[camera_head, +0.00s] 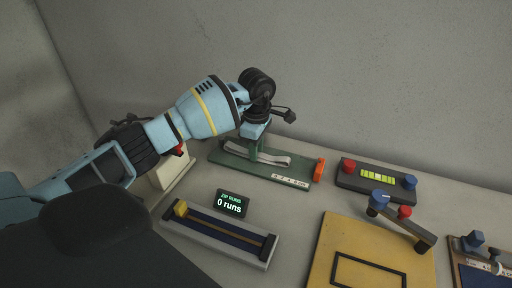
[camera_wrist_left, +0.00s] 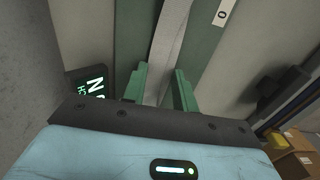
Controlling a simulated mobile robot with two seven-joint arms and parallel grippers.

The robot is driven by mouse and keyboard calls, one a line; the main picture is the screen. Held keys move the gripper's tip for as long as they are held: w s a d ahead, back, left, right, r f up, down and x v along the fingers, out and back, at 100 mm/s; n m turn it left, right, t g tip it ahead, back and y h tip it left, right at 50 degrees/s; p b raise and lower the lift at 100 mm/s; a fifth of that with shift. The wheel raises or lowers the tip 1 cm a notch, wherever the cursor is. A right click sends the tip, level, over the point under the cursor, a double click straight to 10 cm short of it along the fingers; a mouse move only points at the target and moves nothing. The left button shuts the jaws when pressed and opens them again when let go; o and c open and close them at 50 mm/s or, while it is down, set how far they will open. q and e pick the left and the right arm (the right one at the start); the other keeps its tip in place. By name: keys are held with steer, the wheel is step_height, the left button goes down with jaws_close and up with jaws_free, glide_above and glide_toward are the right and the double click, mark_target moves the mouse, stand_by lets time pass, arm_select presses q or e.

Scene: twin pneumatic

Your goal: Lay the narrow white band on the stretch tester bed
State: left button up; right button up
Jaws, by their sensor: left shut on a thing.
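The narrow white band (camera_head: 275,159) stretches along the green stretch tester bed (camera_head: 255,169), which has an orange end block and a scale on its front edge. My left gripper (camera_head: 258,153) points down over the middle of the bed and is shut on the band. In the left wrist view the band (camera_wrist_left: 168,42) runs between the two green fingers (camera_wrist_left: 160,88), with the bed (camera_wrist_left: 203,48) beneath. I cannot tell whether the band touches the bed or hangs just above it. My right gripper is not in view.
A zip rig (camera_head: 220,236) with a "0 runs" display (camera_head: 232,203) stands in front. A dark box (camera_head: 376,181) with red and blue knobs is to the right. A yellow board (camera_head: 325,250) with a lever arm is at front right. The wall is close behind.

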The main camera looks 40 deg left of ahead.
arm_select(q)
steer(key=shift+f, duration=0.2)
steer(key=o, duration=1)
steer(key=shift+c, duration=0.2)
steer(key=shift+r, duration=0.1)
step_height(320, 180, up, 12)
steer(key=shift+r, duration=0.1)
